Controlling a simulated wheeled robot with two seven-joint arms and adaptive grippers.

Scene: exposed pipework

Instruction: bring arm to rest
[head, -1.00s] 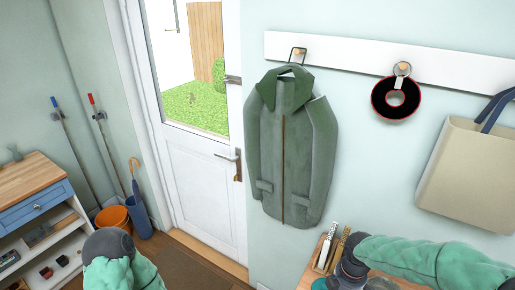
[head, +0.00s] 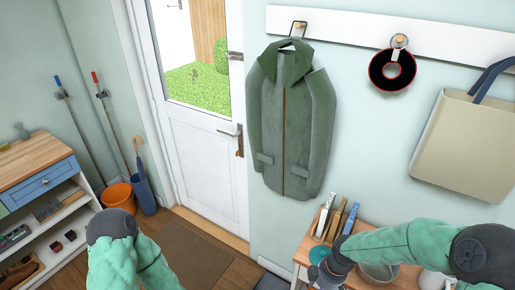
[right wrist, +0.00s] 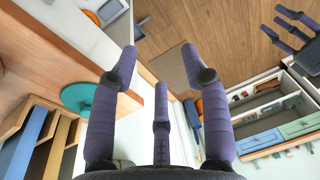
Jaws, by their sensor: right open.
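My right arm (head: 395,243) reaches in from the right in the head view, over the small wooden table. Its gripper (head: 328,274) is at the table's left end, partly cut off by the frame. In the right wrist view my right gripper (right wrist: 160,66) has its three fingers spread, with nothing between them. My left arm (head: 120,255) shows at the bottom left of the head view, its gripper hidden there. My left gripper (right wrist: 290,30) shows at the top right of the right wrist view, fingers apart and empty.
Books (head: 335,220), a teal round thing (head: 319,254) and a grey bowl (head: 380,276) are on the table (head: 303,252), close to my right gripper. A green coat (head: 292,125) and a tote bag (head: 470,140) hang above.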

